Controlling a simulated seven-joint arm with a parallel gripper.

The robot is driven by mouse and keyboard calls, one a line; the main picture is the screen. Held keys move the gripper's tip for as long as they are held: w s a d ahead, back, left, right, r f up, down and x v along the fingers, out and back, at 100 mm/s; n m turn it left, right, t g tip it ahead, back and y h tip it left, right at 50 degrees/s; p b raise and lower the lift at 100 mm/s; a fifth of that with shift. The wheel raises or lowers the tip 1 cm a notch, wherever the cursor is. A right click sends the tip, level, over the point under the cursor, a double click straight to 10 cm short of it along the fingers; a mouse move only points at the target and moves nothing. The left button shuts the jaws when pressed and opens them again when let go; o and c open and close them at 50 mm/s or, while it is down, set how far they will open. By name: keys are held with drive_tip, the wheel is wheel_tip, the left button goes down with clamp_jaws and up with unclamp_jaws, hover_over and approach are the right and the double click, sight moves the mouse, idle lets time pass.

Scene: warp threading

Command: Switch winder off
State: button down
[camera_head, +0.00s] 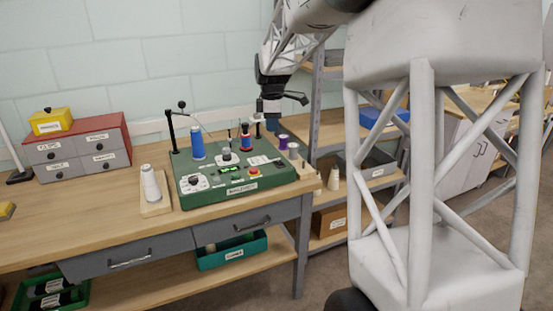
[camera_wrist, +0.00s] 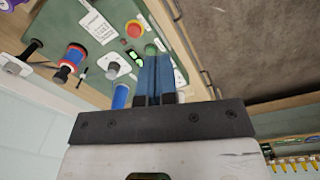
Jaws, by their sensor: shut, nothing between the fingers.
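The winder (camera_head: 232,196) is a green box on the wooden bench, with knobs and spools on top. A red round button (camera_head: 253,171) on a yellow base sits on its top; it also shows in the wrist view (camera_wrist: 134,29). Next to it in the wrist view is a small lit green switch (camera_wrist: 133,56) in a dark frame. My gripper (camera_head: 271,123) has its blue fingers shut and empty, pointing down near the winder's back right in the head view. In the wrist view the fingertips (camera_wrist: 152,58) overlap a green round part; I cannot tell whether they touch it.
A blue spool (camera_head: 197,143) and a red-and-blue bobbin (camera_head: 245,138) stand up from the winder. A white cone (camera_head: 150,183) is to its left and purple-topped spools (camera_head: 283,141) to its right. A drawer cabinet (camera_head: 80,153) stands at the left. The front bench strip is clear.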

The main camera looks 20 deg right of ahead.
drive_tip(key=w+d+f+n, duration=0.4)
drive_tip(key=w+d+f, duration=0.2)
drive_tip(key=w, duration=0.5)
drive_tip(key=shift+d+f+g, duration=0.2)
drive_tip(key=shift+d+g, duration=0.1)
drive_tip(key=shift+d, duration=0.95)
drive_tip(key=shift+w, duration=0.1)
drive_tip(key=shift+w+r, duration=0.1)
drive_tip(key=shift+w, duration=0.15)
drive_tip(key=shift+w+r, duration=0.15)
drive_tip(key=shift+w, duration=0.3)
drive_tip(key=shift+r, duration=0.1)
wheel_tip(320, 180, up, 14)
drive_tip(key=w, duration=0.2)
drive_tip(key=shift+a, duration=0.1)
